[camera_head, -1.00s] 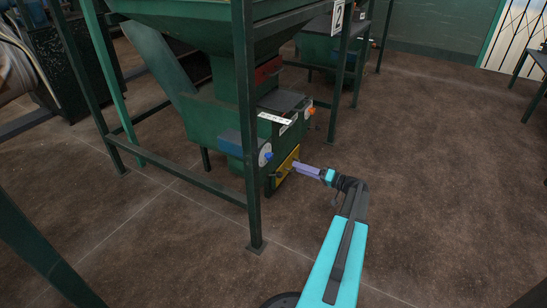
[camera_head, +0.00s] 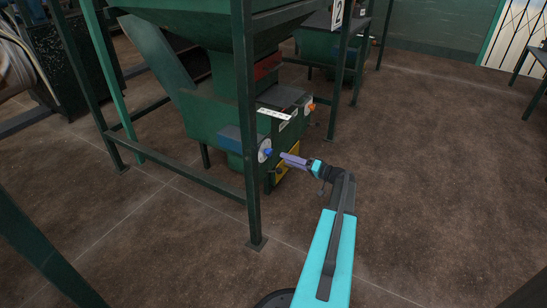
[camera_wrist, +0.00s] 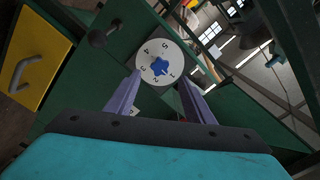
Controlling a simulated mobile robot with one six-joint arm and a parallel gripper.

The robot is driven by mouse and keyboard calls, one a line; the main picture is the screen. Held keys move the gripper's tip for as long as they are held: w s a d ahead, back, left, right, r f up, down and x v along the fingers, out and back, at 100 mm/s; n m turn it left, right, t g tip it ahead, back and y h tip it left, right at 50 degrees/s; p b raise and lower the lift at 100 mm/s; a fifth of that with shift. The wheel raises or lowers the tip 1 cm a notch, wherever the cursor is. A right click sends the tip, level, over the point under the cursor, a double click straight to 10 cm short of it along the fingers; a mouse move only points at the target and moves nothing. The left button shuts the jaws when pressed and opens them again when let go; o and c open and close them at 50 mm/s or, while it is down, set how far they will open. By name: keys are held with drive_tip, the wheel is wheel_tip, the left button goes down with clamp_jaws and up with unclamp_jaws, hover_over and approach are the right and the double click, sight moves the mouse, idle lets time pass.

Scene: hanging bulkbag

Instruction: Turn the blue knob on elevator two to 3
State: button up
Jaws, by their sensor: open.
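The blue knob (camera_wrist: 159,67) sits at the centre of a white round dial (camera_wrist: 174,50) with numbers, among them 1, 2, 3, 4 and 5. In the head view the blue knob (camera_head: 267,152) is on the front of the green elevator (camera_head: 215,118), beside a dark green post. My gripper (camera_head: 283,156) is just right of the knob, pointing at it. In the wrist view my gripper (camera_wrist: 158,82) is open, its two purple fingers on either side of the dial's lower part. I cannot tell whether they touch the panel. Which number the knob points to is unclear.
A yellow panel with a handle (camera_wrist: 38,55) is left of the dial; it shows below the knob (camera_head: 288,162) in the head view. An orange knob (camera_head: 311,107) is farther right. A green frame post (camera_head: 246,130) stands close left. Open floor (camera_head: 430,180) lies right.

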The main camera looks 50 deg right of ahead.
sight(271, 153)
drive_tip(key=shift+b+x, duration=1.15)
drive_tip(key=shift+x, duration=2.8)
drive_tip(key=c, duration=1)
drive_tip(key=shift+a, duration=0.2)
drive_tip(key=shift+c, duration=0.2)
drive_tip(key=shift+d, duration=0.1)
